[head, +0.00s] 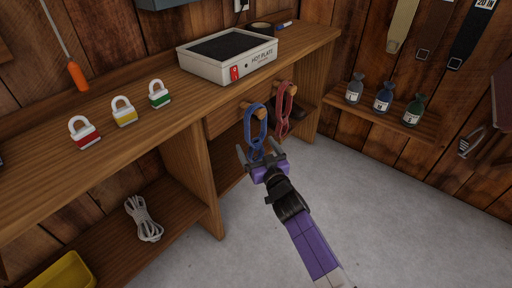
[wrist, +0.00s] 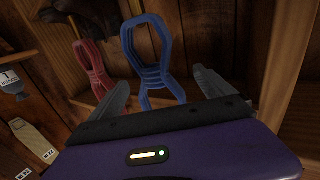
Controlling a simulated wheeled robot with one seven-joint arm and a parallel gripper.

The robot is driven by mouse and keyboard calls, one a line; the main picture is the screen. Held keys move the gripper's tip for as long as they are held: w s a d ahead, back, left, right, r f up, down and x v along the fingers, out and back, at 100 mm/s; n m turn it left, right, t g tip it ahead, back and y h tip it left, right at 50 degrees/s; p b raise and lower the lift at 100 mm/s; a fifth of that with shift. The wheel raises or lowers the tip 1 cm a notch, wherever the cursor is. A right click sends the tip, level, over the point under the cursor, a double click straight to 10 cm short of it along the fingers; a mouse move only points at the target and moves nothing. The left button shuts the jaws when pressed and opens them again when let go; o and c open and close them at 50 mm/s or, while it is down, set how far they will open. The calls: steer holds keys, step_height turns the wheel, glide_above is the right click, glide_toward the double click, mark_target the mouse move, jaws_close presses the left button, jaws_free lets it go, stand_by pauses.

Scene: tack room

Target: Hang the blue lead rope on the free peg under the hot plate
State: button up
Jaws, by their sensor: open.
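The blue lead rope (head: 262,124) is a coiled loop with a wrapped middle. In the head view it hangs upright at the left wooden peg (head: 246,105) under the hot plate (head: 228,55), its top overlapping the peg tip; I cannot tell whether the peg bears it. The red rope (head: 282,108) hangs on the right peg (head: 290,88). My gripper (head: 258,148) is open at the lower part of the blue rope. In the wrist view, the blue rope (wrist: 150,45) stands between and beyond the spread fingers (wrist: 160,88), with the red rope (wrist: 92,62) to its left.
The workbench top (head: 165,115) holds red, yellow and green padlocks. A white cord (head: 143,218) and a yellow bin (head: 64,272) are on the lower shelf. Bottles stand on a right-hand shelf (head: 375,118). The grey floor (head: 380,220) is clear.

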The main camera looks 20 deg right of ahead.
steer(key=s+p, duration=0.5)
steer(key=s, duration=0.2)
steer(key=shift+s+d, duration=0.3)
steer(key=shift+d, duration=0.05)
steer(key=s+r+t, duration=0.1)
steer(key=s+r, duration=0.3)
steer(key=r, duration=0.2)
steer(key=s+d+r+m+g+h, duration=0.1)
steer(key=s+r+g, duration=0.15)
steer(key=s, duration=2.05)
steer(key=s+d+r+g+h, duration=0.1)
steer(key=s+d+r+g, duration=0.15)
steer(key=s, duration=2.05)
step_height(320, 180, up, 24)
steer(key=p, duration=2.4)
steer(key=shift+w+a+r+t, duration=0.25)
steer(key=shift+w+a+t, duration=0.05)
steer(key=shift+a+t, duration=0.15)
